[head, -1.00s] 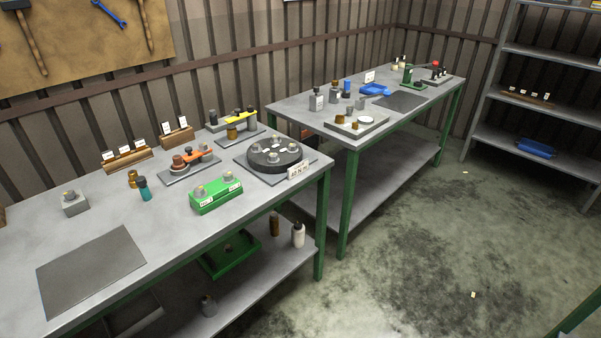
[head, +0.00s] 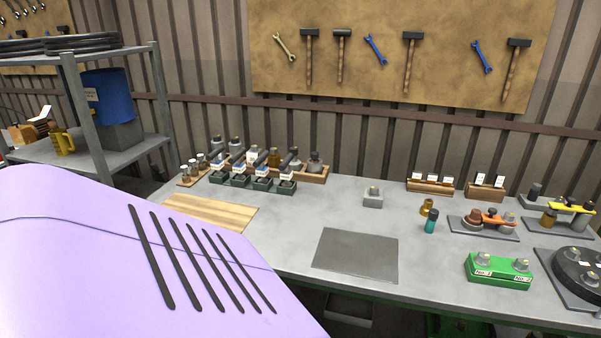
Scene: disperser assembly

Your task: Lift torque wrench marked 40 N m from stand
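Several dark-handled tools that look like torque wrenches (head: 291,157) stand in a row at the back left of the near workbench in the head view. They sit in small dark green stands (head: 261,185) with pale labels. The labels are too small to read, so I cannot tell which one is marked 40 N m. Neither of my grippers is in view.
A wooden board (head: 212,212) and a grey mat (head: 356,255) lie on the workbench (head: 290,235). A wooden rack of bottles (head: 316,173) stands behind the stands. A green block (head: 499,272) sits at right. A close purple surface blocks the lower left.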

